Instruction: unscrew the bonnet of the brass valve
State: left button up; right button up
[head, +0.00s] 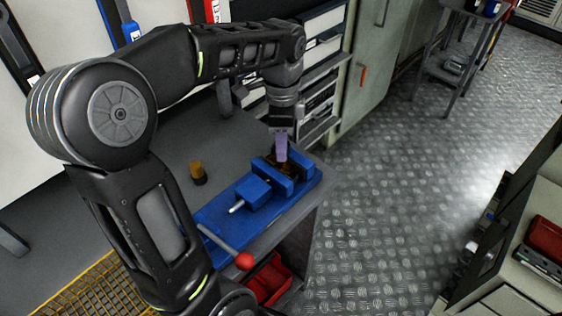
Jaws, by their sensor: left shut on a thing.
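The blue vise (258,190) stands at the right end of the workbench. A small dark brass-coloured piece, which looks like the brass valve (270,162), shows low between its jaws, mostly hidden. My left gripper (281,158) points straight down over the vise jaws from above. A pale purple part shows at its fingers; I cannot tell its edges from the fingers. The gripper is shut at the top of the valve, where the bonnet would be; the bonnet itself is hidden. My right gripper is not in view.
A small amber and black object (198,173) stands on the grey workbench (215,150) left of the vise. The vise handle ends in a red ball (244,261). A red bin (270,280) sits below the bench.

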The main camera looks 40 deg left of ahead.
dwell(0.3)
pick_arm(q)
jog(key=shift+r+p, duration=1.7)
jog(key=shift+r, duration=0.35)
jog(key=shift+w+d+f, duration=0.1)
jog(key=shift+f, duration=0.05)
jog(key=w+d+f+n, duration=0.1)
jog(key=w+d, duration=0.1)
jog(key=w+d+f+n, duration=0.2)
jog(key=w+d+f+n+b, duration=0.1)
jog(key=w+d+f+n, duration=0.1)
jog(key=shift+w+d, duration=0.25)
jog(key=w+d+f+n, duration=0.4)
jog(key=d+f+n, duration=0.1)
jog(key=d, duration=0.3)
jog(key=shift+w+d+f+n, duration=0.15)
jog(key=shift+w+f+n, duration=0.2)
jog(key=shift+n, duration=0.05)
jog(key=shift+d, duration=0.1)
